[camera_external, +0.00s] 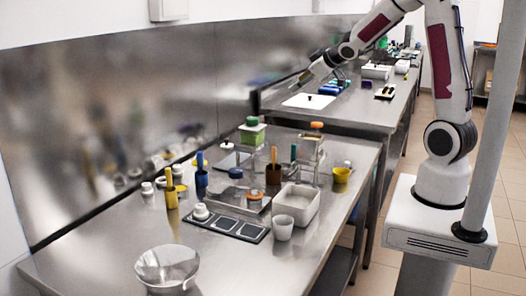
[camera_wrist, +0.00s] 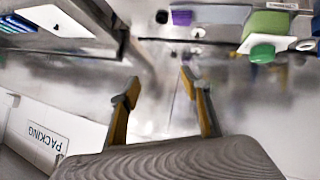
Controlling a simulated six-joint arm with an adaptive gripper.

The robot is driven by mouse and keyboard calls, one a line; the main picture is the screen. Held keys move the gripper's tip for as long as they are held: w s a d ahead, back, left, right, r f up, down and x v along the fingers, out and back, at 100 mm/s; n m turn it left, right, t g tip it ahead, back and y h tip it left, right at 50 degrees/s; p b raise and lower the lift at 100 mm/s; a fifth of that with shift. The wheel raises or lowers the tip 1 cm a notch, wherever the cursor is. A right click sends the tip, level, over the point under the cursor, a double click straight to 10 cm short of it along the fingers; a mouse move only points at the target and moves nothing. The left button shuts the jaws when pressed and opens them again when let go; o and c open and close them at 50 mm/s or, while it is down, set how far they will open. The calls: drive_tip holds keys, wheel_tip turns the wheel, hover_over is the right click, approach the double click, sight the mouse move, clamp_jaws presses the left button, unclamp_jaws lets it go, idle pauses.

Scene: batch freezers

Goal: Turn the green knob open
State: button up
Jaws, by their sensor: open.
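In the wrist view a round green knob (camera_wrist: 262,53) sticks out at the upper right, in front of a paler green block (camera_wrist: 266,23). My gripper (camera_wrist: 162,82) has its two yellow-and-grey fingers spread, with nothing between them. The knob is to the right of the fingers and apart from them. In the external view my gripper (camera_external: 305,77) is above the far bench, near the steel wall.
The near bench (camera_external: 110,250) carries a metal bowl (camera_external: 167,267), a white tub (camera_external: 297,205) and several bottles. A white board (camera_external: 308,101) and blue items (camera_external: 328,88) lie on the far bench.

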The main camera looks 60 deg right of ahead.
drive_tip(key=w+a+n+t+y, duration=0.3)
drive_tip(key=w+a+t+y, duration=0.15)
drive_tip(key=w, duration=0.25)
drive_tip(key=s+a+n+t+y, duration=0.1)
drive_tip(key=s+a+n+y, duration=0.1)
drive_tip(key=a+y, duration=0.7)
approach(252, 118)
drive_tip(key=w+a+f, duration=0.1)
drive_tip(key=w, duration=0.1)
drive_tip(key=shift+a, duration=0.1)
drive_tip(key=shift+a, duration=0.1)
drive_tip(key=shift+x, duration=3.8)
drive_tip(key=shift+n, duration=0.3)
drive_tip(key=c, duration=1.1)
